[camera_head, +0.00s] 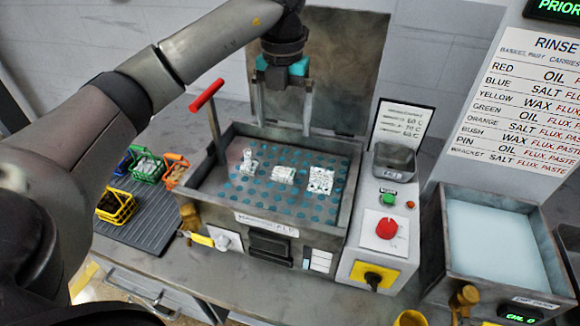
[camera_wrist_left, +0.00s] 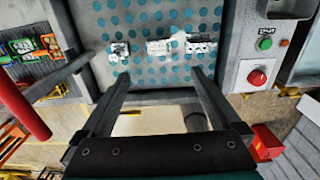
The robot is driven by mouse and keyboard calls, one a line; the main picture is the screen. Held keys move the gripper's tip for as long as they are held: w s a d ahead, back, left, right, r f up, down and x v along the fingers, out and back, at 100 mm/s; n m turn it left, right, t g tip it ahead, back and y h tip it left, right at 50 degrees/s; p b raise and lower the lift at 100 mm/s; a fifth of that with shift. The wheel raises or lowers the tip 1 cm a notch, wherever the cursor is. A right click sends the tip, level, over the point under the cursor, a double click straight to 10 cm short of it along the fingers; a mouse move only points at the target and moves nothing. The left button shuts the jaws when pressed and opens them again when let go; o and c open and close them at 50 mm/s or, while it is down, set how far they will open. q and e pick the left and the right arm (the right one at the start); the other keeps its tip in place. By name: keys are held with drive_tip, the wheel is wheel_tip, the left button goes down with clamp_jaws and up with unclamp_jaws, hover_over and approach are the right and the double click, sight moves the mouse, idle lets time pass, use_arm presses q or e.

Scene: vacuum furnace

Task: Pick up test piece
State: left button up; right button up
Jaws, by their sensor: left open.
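Several small white pieces stand on a perforated plate with blue-green holes (camera_head: 262,191) inside an open metal tank (camera_head: 341,215): a left one (camera_head: 249,161), a middle one (camera_head: 283,174) and a right one (camera_head: 320,180). I cannot tell which is the test piece. They also show in the left wrist view as a left piece (camera_wrist_left: 118,50), a middle piece (camera_wrist_left: 158,47) and a right piece (camera_wrist_left: 200,46). My left gripper (camera_head: 282,128) is open and empty, fingers down, above the back of the tank. In the wrist view its fingertips (camera_wrist_left: 160,73) are apart with nothing between them.
A red-handled lever (camera_head: 207,94) rises at the tank's left, near the gripper. The raised lid (camera_head: 343,60) stands behind. Small coloured baskets (camera_head: 117,206) sit at left on a dark mat. A control box with a red knob (camera_head: 387,228) and a liquid-filled basin (camera_head: 495,245) are at right.

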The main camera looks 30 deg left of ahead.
sight(283, 173)
use_arm(q)
drive_tip(key=f, duration=0.7)
drive_tip(key=shift+s+f, duration=0.2)
drive_tip(key=shift+f, duration=0.7)
drive_tip(key=shift+f+p, duration=0.55)
drive_tip(key=shift+f, duration=1.8)
drive_tip(key=c, duration=0.6)
drive_tip(key=shift+r, duration=0.1)
clamp_jaws()
use_arm(e)
drive_tip(key=shift+s+r, duration=0.5)
drive_tip(key=shift+s, duration=0.25)
